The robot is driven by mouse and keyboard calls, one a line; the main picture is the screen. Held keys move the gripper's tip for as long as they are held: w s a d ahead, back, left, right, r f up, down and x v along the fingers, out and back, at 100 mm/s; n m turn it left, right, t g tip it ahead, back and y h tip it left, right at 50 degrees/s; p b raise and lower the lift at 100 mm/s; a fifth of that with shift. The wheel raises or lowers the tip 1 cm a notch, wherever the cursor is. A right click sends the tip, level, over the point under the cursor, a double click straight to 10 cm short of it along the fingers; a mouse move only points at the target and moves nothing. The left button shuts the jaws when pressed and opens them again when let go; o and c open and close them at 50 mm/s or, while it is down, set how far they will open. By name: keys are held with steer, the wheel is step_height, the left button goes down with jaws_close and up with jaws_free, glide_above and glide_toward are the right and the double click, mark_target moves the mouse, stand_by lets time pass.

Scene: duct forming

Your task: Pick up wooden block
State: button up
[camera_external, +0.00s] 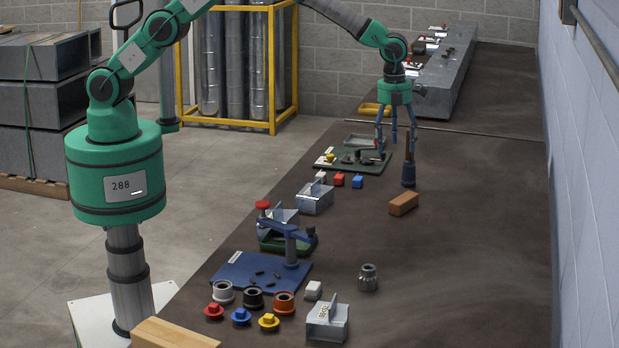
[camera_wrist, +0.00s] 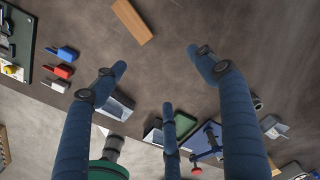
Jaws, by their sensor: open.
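The wooden block (camera_external: 404,203) is a light orange-brown bar lying flat on the dark bench, right of the middle in the external view. In the wrist view the wooden block (camera_wrist: 131,22) lies near the top, tilted, beyond the fingertips. My gripper (camera_external: 397,147) points down above the bench, farther back than the block and apart from it. In the wrist view my gripper (camera_wrist: 157,62) shows blue fingers spread wide with nothing between them. A second, longer wooden piece (camera_external: 172,333) is cut off at the front left edge of the external view.
Small red (camera_external: 339,179) and blue (camera_external: 357,181) pieces and a metal duct part (camera_external: 315,199) lie to the left. A metal fitting (camera_external: 368,277) stands nearer. The bench right of the block is clear.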

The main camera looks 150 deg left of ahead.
steer(key=m, duration=0.1)
glide_above(402, 197)
step_height(402, 197, down, 8)
steer(key=shift+s+f+p, duration=0.1)
steer(key=shift+s+p, duration=0.1)
steer(key=shift+p, duration=0.15)
steer(key=shift+f, duration=0.1)
steer(key=shift+f, duration=4.2)
steer(key=shift+f, duration=0.15)
steer(key=shift+w+f, duration=0.1)
steer(key=shift+f, duration=2.4)
steer(key=c, duration=1.3)
